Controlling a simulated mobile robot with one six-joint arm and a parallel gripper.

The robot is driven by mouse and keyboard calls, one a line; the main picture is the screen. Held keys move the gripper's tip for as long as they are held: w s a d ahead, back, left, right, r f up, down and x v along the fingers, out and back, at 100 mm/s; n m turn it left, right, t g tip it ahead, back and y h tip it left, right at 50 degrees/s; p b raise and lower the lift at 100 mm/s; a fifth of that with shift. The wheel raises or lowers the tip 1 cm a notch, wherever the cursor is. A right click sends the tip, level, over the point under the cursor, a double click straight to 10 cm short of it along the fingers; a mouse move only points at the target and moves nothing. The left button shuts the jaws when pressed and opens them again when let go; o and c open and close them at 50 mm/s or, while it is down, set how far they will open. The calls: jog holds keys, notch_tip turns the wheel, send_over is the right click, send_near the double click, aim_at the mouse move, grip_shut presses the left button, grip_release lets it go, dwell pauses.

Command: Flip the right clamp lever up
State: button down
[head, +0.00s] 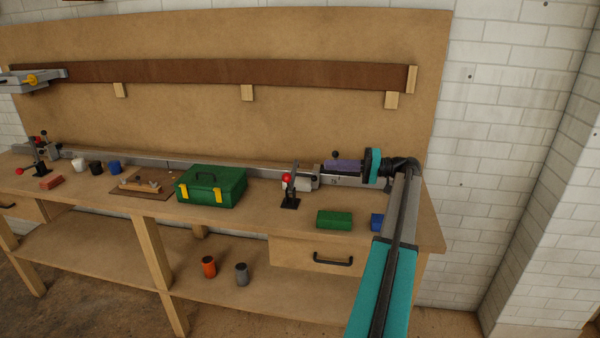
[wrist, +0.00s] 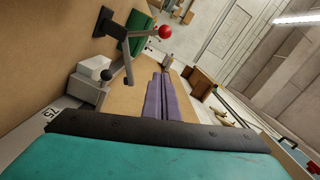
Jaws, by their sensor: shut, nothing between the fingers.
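The right clamp stands at the front of the bench, with a dark base (head: 290,203) and a dark upright arm. My gripper (head: 326,165) has purple fingers, which also show in the wrist view (wrist: 165,78). They are shut together with nothing between them. They point left, above the rail, to the right of the clamp and apart from it.
A grey block (head: 312,178) sits behind the clamp, and a black knob (head: 335,154) shows just above my fingers. A green toolbox (head: 212,187) stands to the left. The left clamp (head: 38,160) is far left.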

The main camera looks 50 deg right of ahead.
jog(key=w+a+f+p, duration=0.1)
jog(key=w+a+p, duration=0.2)
jog(key=w+a, duration=0.3)
jog(key=shift+w+a+f, duration=0.25)
jog(key=shift+w+a, duration=0.15)
jog(key=shift+a, duration=1.25)
